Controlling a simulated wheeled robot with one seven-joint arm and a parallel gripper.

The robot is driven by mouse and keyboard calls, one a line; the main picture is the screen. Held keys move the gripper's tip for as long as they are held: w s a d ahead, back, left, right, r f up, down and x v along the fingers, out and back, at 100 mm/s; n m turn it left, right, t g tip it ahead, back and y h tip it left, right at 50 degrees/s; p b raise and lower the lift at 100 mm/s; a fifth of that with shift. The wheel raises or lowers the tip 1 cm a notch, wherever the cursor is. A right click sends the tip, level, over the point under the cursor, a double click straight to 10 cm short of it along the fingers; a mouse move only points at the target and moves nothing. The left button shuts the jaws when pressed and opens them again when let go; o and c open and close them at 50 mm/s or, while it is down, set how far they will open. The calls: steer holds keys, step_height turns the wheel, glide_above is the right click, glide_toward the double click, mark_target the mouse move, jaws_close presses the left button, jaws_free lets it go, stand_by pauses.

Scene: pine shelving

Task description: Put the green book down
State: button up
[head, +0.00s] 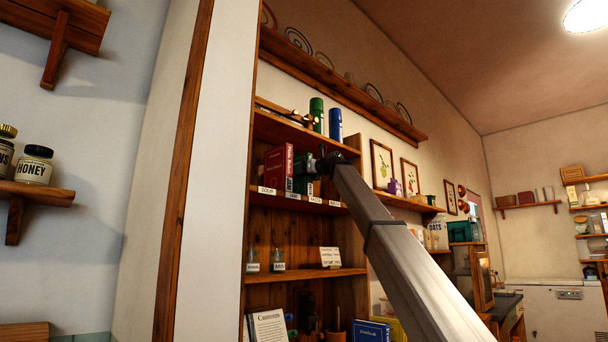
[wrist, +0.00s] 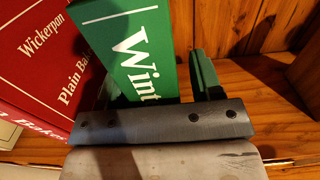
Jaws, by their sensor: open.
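The green book (head: 301,173) stands upright on the middle shelf of the pine bookcase, just right of a red book (head: 278,170). My gripper (head: 322,163) is at the shelf front, right at the green book. In the wrist view my gripper (wrist: 160,92) is open, with one green-looking finger to the right of the book and a gap between. The other finger is mostly hidden near the red books.
Bare shelf wood (wrist: 265,95) lies to the right of the book, up to a side panel. White labels (head: 292,196) line the shelf edge. A green bottle (head: 317,114) and a blue one (head: 336,122) stand on the shelf above. Bottles and a card stand below.

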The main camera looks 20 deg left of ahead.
steer(key=v, duration=1.1)
steer(key=shift+d, duration=0.25)
steer(key=shift+s+f, duration=0.1)
stand_by(0.8)
